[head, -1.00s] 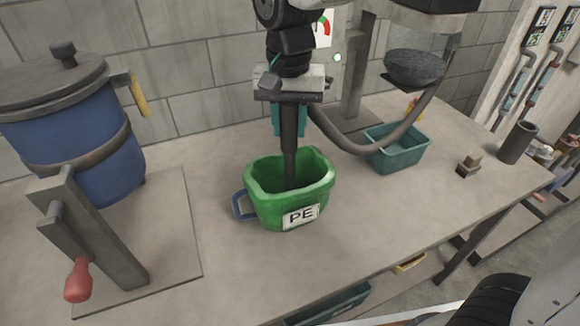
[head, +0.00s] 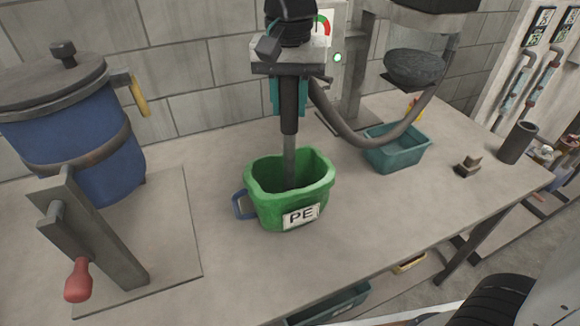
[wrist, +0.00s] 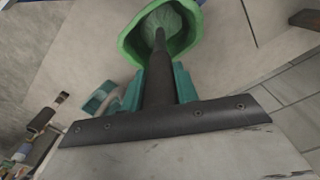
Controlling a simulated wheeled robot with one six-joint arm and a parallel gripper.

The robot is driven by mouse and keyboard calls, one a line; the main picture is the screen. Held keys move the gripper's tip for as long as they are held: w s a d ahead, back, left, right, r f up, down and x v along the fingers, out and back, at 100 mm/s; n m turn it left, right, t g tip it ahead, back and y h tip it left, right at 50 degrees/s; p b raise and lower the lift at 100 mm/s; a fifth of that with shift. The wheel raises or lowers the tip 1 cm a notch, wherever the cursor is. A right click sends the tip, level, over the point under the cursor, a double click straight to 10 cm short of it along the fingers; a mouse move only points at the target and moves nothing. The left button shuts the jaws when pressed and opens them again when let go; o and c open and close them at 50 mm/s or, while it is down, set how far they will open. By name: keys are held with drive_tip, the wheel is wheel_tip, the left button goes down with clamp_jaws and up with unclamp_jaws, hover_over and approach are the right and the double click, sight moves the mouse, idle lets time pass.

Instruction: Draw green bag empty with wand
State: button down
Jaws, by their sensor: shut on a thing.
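The green bag (head: 290,208), with a PE label and a blue side handle, stands upright and open-topped on the table. It also shows in the wrist view (wrist: 134,47). The dark wand (head: 289,158) points straight down, and its thin lower end reaches into the bag's mouth. In the wrist view the wand (wrist: 158,85) runs from the jaws into the bag. My gripper (head: 288,98) is shut on the wand's thick upper part, above the bag, with teal fingers (wrist: 182,84) either side. The wand's tip and the bag's floor are hidden in the head view.
A blue lidded pot (head: 75,140) and a red-handled lever (head: 78,280) stand at left. A dark hose (head: 375,143) curves from the wand to the machine at right. A teal tray (head: 397,150), a small block (head: 467,165) and a dark cylinder (head: 516,143) sit at right.

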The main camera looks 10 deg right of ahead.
wheel_tip(320, 180, up, 13)
drive_tip(key=shift+r, duration=0.35)
idle(0.7)
idle(0.4)
